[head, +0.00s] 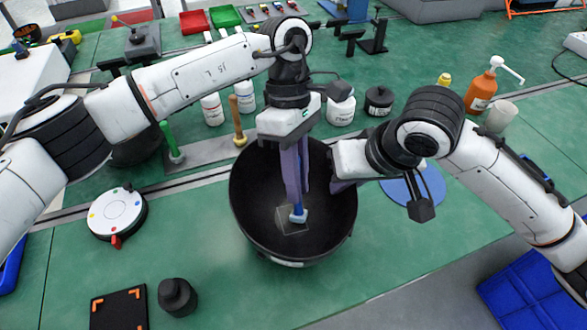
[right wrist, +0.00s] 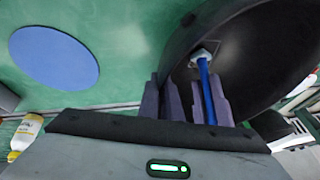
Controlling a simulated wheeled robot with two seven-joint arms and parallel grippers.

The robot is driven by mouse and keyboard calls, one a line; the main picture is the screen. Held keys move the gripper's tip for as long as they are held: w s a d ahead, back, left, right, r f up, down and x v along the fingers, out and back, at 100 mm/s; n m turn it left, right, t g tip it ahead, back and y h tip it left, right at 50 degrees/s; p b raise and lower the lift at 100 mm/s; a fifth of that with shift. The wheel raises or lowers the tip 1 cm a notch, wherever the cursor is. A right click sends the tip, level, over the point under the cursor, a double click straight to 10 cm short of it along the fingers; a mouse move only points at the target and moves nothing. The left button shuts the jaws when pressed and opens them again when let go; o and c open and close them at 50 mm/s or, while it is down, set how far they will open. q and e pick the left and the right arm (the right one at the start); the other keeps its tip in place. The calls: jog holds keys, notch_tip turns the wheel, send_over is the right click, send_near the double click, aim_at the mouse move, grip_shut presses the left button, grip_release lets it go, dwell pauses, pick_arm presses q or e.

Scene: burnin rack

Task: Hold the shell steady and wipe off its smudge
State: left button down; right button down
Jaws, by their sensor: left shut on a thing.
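The shell, a black bowl (head: 250,215), stands on the green table in the middle of the head view. My left gripper (head: 297,203) reaches down into it, shut on a blue-handled wiper (head: 298,216) whose pale head is low inside the bowl. A faint pale square patch (head: 284,226) shows on the inner wall by the wiper head. My right gripper (head: 337,186) is at the bowl's right rim. The right wrist view shows purple fingers by the bowl's edge (right wrist: 178,50) and the blue handle (right wrist: 207,85); whether the right jaws grip the rim is unclear.
A blue disc (head: 432,186) lies right of the bowl. A white round dial (head: 117,213) and a black knob-like piece (head: 177,296) stand left. An orange pump bottle (head: 480,92), white jars (head: 341,108) and upright handled tools (head: 238,120) are behind.

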pick_arm(q)
jog(key=shift+s+d, duration=0.25)
jog(key=shift+s, duration=0.55)
notch_tip(320, 180, up, 8)
jog(key=shift+f, duration=0.15)
dwell(0.4)
jog(key=shift+f, duration=3.5)
jog(key=shift+w+f, duration=0.2)
jog(key=shift+f, duration=0.1)
jog(key=shift+w+a+f, duration=0.1)
jog(key=shift+w+a, duration=0.2)
jog(key=shift+w, duration=0.65)
jog(key=shift+w+a+r, duration=0.1)
jog(key=shift+w+a, duration=0.25)
jog(key=shift+w, duration=0.55)
jog(key=shift+w+a+f, duration=0.1)
jog(key=shift+w+a, duration=0.2)
jog(key=shift+w, duration=0.65)
jog(key=shift+s+d, duration=0.25)
jog(key=shift+s, duration=0.6)
jog(key=shift+s+d, duration=0.3)
jog(key=shift+s, duration=0.6)
jog(key=shift+s+d, duration=0.25)
jog(key=shift+s, duration=0.6)
jog(key=shift+s+d+r, duration=0.1)
jog(key=shift+s+r, duration=0.1)
jog(key=shift+r, duration=0.55)
jog(key=shift+s+d+r, duration=0.1)
jog(key=shift+s+r, duration=0.05)
jog(key=shift+r, duration=3.15)
